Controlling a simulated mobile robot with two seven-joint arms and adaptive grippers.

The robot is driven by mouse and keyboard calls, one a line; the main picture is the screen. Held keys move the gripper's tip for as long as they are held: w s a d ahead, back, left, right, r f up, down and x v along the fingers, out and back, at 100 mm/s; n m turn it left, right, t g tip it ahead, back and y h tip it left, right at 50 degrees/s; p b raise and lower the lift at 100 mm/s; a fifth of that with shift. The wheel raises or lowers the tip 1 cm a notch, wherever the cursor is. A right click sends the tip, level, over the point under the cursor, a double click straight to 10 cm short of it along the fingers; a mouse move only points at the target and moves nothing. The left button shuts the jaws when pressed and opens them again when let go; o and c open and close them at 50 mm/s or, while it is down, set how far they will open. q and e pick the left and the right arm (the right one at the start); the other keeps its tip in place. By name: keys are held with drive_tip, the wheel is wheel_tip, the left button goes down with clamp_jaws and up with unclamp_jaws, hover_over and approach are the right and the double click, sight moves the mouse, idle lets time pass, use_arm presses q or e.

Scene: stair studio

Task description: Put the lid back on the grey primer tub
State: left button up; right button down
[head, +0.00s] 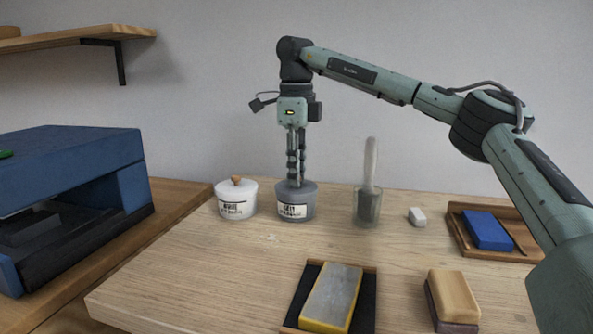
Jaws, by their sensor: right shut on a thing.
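The grey primer tub (296,211) with a white label stands at the back of the wooden bench, right of a white lidded tub. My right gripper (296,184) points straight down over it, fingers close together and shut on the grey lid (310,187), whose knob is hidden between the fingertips. The lid is at the tub's mouth, with no clear gap below it. I cannot tell whether it is fully seated. My left gripper is not in view.
The white tub (236,205) with an orange-brown knob stands close on the left. A glass jar (367,207) holding a pale upright tool is on the right. Sharpening stones (331,297) and blocks lie in front and right. The bench's front left is mostly clear.

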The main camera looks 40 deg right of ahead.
idle(0.4)
drive_tip(key=c, duration=0.9)
unclamp_jaws()
drive_tip(key=shift+r, duration=3.55)
clamp_jaws()
